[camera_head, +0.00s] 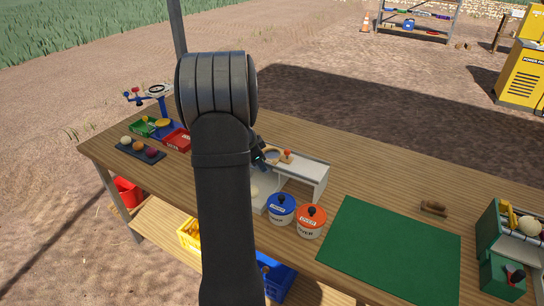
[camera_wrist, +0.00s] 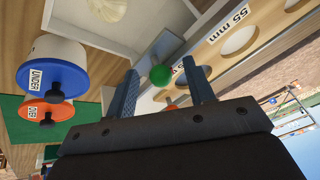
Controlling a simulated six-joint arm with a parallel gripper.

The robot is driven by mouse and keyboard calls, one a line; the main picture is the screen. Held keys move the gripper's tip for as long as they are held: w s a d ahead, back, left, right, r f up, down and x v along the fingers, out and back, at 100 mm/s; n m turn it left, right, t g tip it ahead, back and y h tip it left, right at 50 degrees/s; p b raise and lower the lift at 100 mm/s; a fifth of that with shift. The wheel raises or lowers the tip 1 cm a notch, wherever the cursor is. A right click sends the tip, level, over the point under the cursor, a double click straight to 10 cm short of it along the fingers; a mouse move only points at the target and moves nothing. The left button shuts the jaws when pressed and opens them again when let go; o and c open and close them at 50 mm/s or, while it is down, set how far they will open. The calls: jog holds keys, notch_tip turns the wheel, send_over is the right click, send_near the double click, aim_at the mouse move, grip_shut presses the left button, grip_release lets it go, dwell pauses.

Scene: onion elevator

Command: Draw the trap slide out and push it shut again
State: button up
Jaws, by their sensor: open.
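My gripper (camera_head: 259,153) is at the white elevator housing (camera_head: 312,177), mostly hidden behind my arm in the head view. In the wrist view my gripper (camera_wrist: 160,68) is open, its two fingers apart. A green ball knob (camera_wrist: 160,75), which may be the trap slide's handle, shows between the fingertips. I cannot tell if the fingers touch it. The slide itself is not clearly seen. A red knob (camera_wrist: 171,107) shows further down between the fingers. A board with round holes (camera_wrist: 240,39) and a "55 mm" label is beside the right finger.
Blue-lidded (camera_head: 281,208) and orange-lidded (camera_head: 311,220) pots stand in front of the housing. A green mat (camera_head: 392,250) lies to the right, bare. A pale onion (camera_wrist: 107,8) sits in the housing.

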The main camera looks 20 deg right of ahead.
jog(key=shift+r, duration=3)
notch_tip(320, 180, down, 6)
jog(key=shift+r, duration=0.1)
jog(key=shift+s+a, duration=0.45)
jog(key=shift+a, duration=0.05)
